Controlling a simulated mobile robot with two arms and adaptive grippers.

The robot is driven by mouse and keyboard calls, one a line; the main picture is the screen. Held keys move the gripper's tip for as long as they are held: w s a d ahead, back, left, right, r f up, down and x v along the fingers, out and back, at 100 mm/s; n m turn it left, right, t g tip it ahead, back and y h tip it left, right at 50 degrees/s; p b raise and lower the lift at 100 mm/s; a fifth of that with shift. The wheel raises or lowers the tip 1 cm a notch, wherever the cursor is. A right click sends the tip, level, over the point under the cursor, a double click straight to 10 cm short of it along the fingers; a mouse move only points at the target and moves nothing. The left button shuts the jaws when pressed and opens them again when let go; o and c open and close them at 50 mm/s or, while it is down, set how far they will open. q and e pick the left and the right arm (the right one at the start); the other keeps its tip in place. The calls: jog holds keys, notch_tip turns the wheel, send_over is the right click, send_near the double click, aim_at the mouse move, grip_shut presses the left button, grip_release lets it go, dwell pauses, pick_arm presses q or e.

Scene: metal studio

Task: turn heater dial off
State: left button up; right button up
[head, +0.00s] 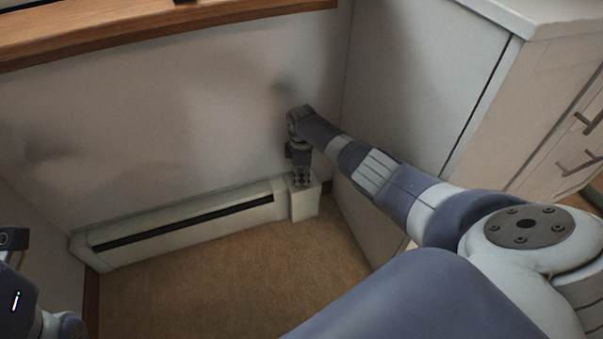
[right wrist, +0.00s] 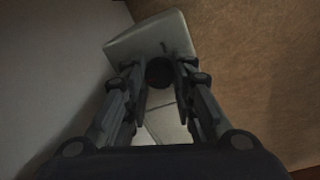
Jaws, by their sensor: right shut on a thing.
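A long white baseboard heater (head: 180,225) runs along the foot of the wall in the head view, with a box-shaped end (head: 304,204) at its right. In the right wrist view the heater's end (right wrist: 150,38) shows its pale top, with a short dark mark on it. The dark round dial (right wrist: 160,71) sits there between my fingers. My right gripper (head: 303,178) points down onto the heater's end; in the wrist view its fingers (right wrist: 160,75) are shut on the dial from both sides. My left arm is partly in view at the lower left of the head view; its fingers do not show.
A white cabinet (head: 430,80) stands right of the heater's end, close to my right arm. A wooden sill (head: 150,32) runs along the wall above. The brown carpet (head: 230,285) in front of the heater is clear.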

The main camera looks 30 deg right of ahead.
aim_at(302, 179)
jog(key=shift+a, duration=0.1)
dwell(0.4)
jog(key=o, duration=1.1)
jog(key=shift+c, duration=0.2)
jog(key=shift+r, duration=0.1)
notch_tip(302, 179, up, 12)
jog(key=shift+s, duration=0.3)
jog(key=shift+a, duration=0.15)
